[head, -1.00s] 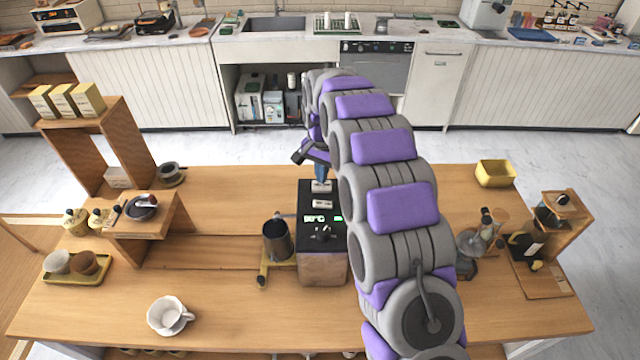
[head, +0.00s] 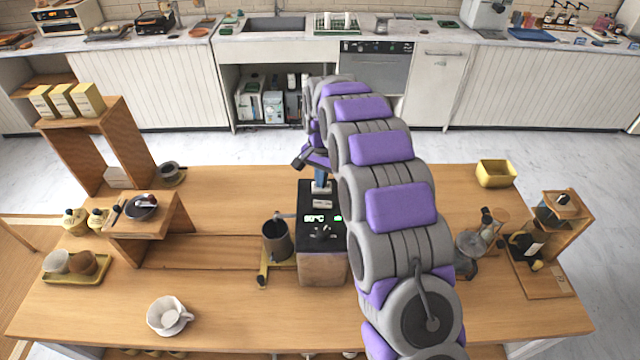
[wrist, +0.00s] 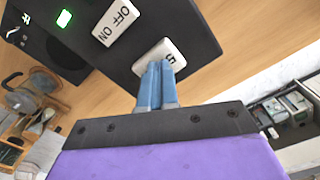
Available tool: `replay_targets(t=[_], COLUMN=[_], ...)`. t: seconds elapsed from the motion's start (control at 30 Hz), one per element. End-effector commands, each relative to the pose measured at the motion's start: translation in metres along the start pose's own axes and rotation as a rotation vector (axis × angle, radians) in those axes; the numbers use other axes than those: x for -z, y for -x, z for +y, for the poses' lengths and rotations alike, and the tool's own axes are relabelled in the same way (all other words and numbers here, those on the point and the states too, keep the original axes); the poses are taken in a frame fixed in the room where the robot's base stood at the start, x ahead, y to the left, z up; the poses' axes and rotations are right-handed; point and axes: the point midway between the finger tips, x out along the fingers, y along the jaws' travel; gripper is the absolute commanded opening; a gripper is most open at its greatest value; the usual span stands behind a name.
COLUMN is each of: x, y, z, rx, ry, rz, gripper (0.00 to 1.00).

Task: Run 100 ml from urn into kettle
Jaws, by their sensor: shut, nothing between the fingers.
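The urn (head: 322,265) is a box with a dark top panel and a wooden-looking front, standing mid-table. Its top carries a lit green temperature readout and two white switches. One switch (wrist: 115,22) is marked OFF and ON. The other switch (wrist: 170,50) is partly hidden behind my fingertips. The kettle (head: 278,244) is a dark grey pitcher, upright on a yellow-edged stand just left of the urn, at the spout. My gripper (head: 321,187) is shut and empty, its blue fingertips (wrist: 157,68) at the partly covered switch. I cannot tell whether they press it.
A white cup (head: 168,316) stands at the front left. Glassware (head: 475,245), a wooden stand (head: 548,280) and a yellow box (head: 495,173) stand at the right. The front middle is clear.

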Motion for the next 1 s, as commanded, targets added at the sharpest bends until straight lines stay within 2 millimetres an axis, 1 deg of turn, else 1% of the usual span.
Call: replay_targets(t=[0.27,0.6,1.0], x=[0.0,0.0,0.0], y=[0.003,0.019,0.019], z=[0.0,0.0,0.0], rx=[0.0,0.001,0.0], ry=[0.0,0.0,0.0], rz=[0.0,0.001,0.0], gripper=[0.0,0.0,0.0])
